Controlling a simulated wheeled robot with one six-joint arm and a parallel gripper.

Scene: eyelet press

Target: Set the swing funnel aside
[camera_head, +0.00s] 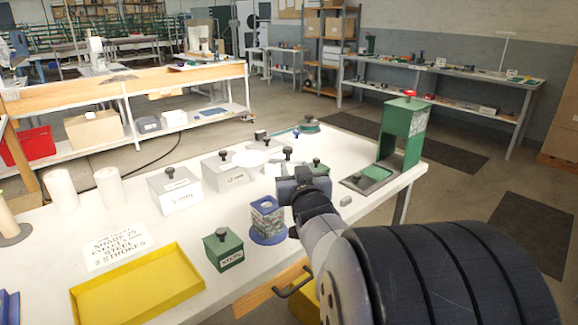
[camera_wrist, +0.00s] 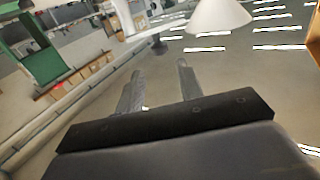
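The swing funnel (camera_head: 250,158) is a white, wide-mouthed cone near the middle of the bench, among the lidded boxes. A dark knob (camera_head: 287,152) shows just right of it. The wrist view looks upside down; there the white funnel (camera_wrist: 219,14) is at the top, beyond and to the right of my fingertips. My gripper (camera_head: 285,184) is over the bench, nearer the head camera and right of the funnel. Its two fingers (camera_wrist: 159,70) are apart with nothing between them. I cannot tell how the funnel is mounted.
A green press (camera_head: 406,130) stands at the bench's right end. Grey boxes (camera_head: 175,195) with knobs, a green box (camera_head: 223,250), a blue-framed stand (camera_head: 268,240) and a yellow tray (camera_head: 135,300) surround the area.

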